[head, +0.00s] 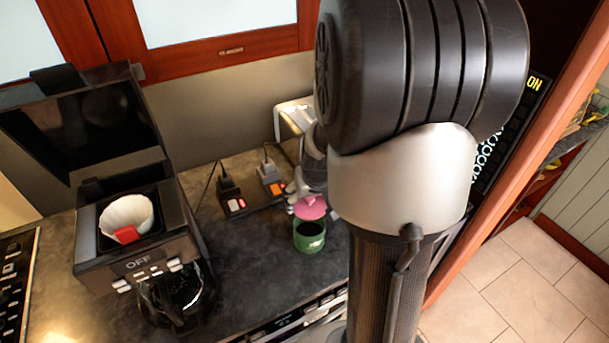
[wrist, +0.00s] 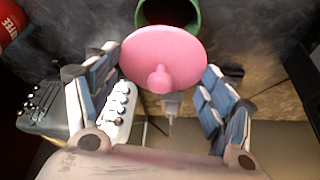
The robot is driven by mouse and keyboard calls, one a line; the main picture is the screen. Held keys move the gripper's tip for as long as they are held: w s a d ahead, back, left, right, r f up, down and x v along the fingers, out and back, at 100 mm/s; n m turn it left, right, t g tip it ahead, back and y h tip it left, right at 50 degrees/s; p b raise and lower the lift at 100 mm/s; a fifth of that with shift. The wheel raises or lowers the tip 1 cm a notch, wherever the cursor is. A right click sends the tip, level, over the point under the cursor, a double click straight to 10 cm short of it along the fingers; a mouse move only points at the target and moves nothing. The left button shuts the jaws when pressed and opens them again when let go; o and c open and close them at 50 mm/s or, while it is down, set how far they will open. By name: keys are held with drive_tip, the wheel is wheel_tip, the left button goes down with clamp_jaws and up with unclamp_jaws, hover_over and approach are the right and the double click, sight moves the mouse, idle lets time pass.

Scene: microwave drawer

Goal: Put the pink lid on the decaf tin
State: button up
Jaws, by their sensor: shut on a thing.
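The pink lid (head: 310,207) is a round disc with a knob; it also shows large in the wrist view (wrist: 140,50). My gripper (wrist: 158,92) is shut on the lid, with its fingers on either side; in the head view my arm hides most of it. The green tin (head: 309,238) stands upright on the dark counter. In the wrist view the tin's (wrist: 197,15) open, dark mouth shows just beyond the lid's far edge. The lid is over the tin's top in the head view, not seated, and offset from the mouth in the wrist view.
A coffee maker (head: 160,262) with its cover raised stands to the left. A red can (wrist: 10,22) shows at the wrist view's upper left. The counter (head: 262,262) between coffee maker and tin is clear.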

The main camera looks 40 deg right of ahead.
sight(310, 215)
drive_tip(key=shift+a, duration=0.25)
drive_tip(key=shift+s+d, duration=0.15)
drive_tip(key=shift+s, duration=0.2)
drive_tip(key=shift+w+f+b, duration=0.1)
drive_tip(key=shift+f+b, duration=2.85)
drive_tip(key=shift+b, duration=0.05)
drive_tip(key=shift+f+b, duration=0.5)
drive_tip(key=shift+b, duration=0.3)
drive_tip(key=o, duration=1.1)
drive_tip(key=shift+o, duration=0.4)
drive_tip(key=shift+r, duration=0.1)
drive_tip(key=shift+r+p, duration=2.75)
drive_tip(key=shift+r, duration=0.65)
